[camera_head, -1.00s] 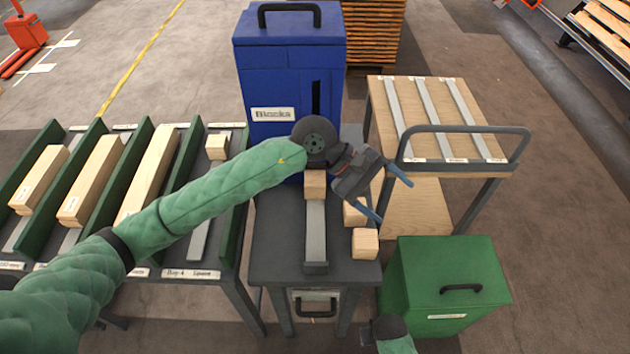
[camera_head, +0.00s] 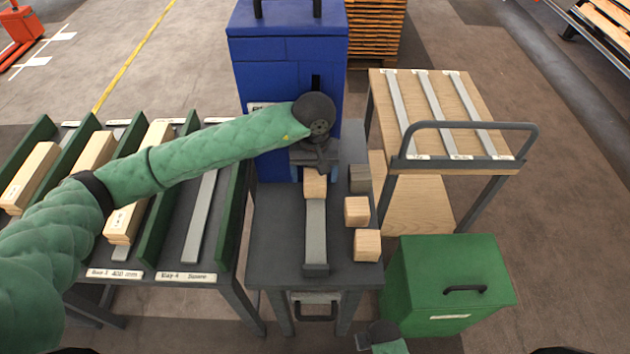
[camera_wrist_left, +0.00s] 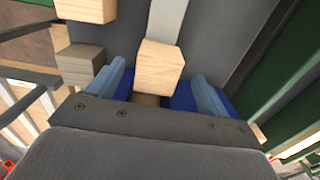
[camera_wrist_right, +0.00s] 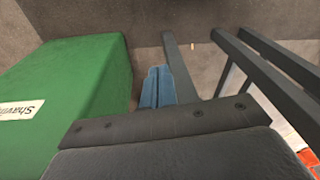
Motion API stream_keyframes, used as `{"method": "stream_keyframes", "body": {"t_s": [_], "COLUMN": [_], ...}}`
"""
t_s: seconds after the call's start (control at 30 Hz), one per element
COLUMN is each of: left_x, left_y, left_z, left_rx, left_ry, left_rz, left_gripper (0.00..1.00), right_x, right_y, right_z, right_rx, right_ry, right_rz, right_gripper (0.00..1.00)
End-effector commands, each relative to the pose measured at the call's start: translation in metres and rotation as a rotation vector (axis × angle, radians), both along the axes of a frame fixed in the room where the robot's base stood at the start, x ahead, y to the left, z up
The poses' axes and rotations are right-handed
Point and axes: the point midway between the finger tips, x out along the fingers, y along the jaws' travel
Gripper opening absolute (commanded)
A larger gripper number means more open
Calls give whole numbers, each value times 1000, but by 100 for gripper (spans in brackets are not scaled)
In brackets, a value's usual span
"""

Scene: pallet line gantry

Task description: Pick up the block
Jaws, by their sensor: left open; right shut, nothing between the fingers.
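A pale wooden block (camera_head: 315,187) sits at the far end of a grey rail (camera_head: 316,232) on the dark table, in front of the blue cabinet. My left gripper (camera_head: 315,174) points down over it, open. In the left wrist view the block (camera_wrist_left: 159,67) lies between the two blue fingers (camera_wrist_left: 158,92), with gaps at both sides. Two more wooden blocks (camera_head: 357,211) (camera_head: 367,245) and a greyish block (camera_head: 360,178) stand right of the rail. My right gripper (camera_head: 362,341) is low at the bottom edge; its fingers (camera_wrist_right: 157,86) are together and empty.
The blue cabinet (camera_head: 286,50) stands close behind the block. A green bin (camera_head: 450,275) and a wooden cart (camera_head: 455,110) are at the right. A rack with green dividers (camera_head: 160,225) and long wooden pieces stands left, under my left arm.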

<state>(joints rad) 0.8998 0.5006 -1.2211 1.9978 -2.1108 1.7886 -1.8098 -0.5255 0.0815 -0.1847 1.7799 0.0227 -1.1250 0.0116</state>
Motion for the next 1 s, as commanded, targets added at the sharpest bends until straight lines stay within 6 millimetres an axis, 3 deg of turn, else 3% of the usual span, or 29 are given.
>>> {"method": "stream_keyframes", "body": {"t_s": [0.17,0.63,1.0], "left_x": [1,3,3], "left_y": [0,-2,-2], "left_z": [-4,-41,-53], "left_rx": [0,0,-1], "left_ry": [1,3,0], "left_rz": [1,2,0], "left_gripper": [78,78,78], "right_x": [-4,-17,-20], "right_y": [-3,-18,-21], "right_z": [-13,-80,-93], "right_rx": [-3,-21,-24], "right_ry": [1,-25,-34], "right_rz": [1,6,8], "right_gripper": [0,0,0]}}
